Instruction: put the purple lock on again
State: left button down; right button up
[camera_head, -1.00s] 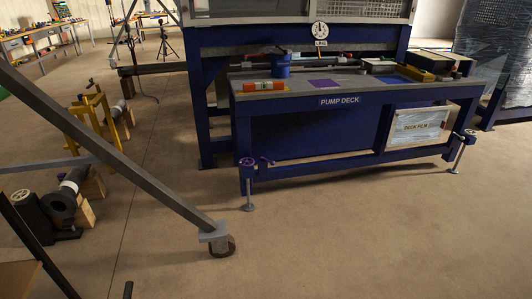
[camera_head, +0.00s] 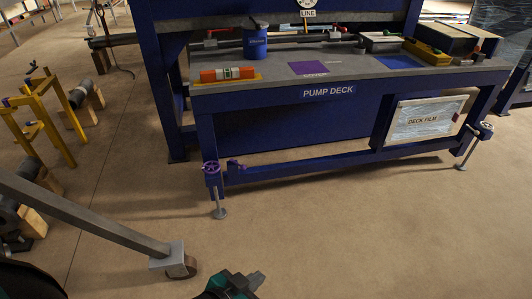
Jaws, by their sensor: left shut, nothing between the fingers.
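The blue bench marked PUMP DECK (camera_head: 329,93) stands ahead. At its front left leg is a purple round wheel-like part (camera_head: 211,168), and a smaller purple piece (camera_head: 236,164) sits just right of it by the lower rail. I cannot tell which of these is the lock, or whether it is fastened. A flat purple square (camera_head: 308,68) lies on the bench top. My left gripper (camera_head: 256,281), dark and teal, is at the bottom edge, shut and empty, well below and apart from the purple parts. My right gripper is out of view.
A grey slanting bar with a caster (camera_head: 180,266) crosses the lower left, close to my left gripper. Yellow stands (camera_head: 42,125) and wooden blocks are at left. An orange level (camera_head: 227,73) and blue can (camera_head: 255,42) are on the bench.

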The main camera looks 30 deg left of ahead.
aim_at(244, 167)
jog(key=i+u, duration=0.1)
jog(key=i, duration=0.6)
jog(key=i+l+u, duration=0.15)
jog(key=i, duration=0.5)
jog(key=i+u, duration=0.4)
jog(key=i, duration=0.2)
jog(key=i+u, duration=0.4)
jog(key=i, duration=0.15)
jog(key=i+z, duration=0.1)
jog(key=z, duration=0.25)
jog(key=i+z, duration=0.15)
jog(key=z, duration=0.2)
jog(key=i+z, duration=0.1)
jog(key=z, duration=0.3)
jog(key=j+z, duration=0.1)
jog(key=z, duration=7.5)
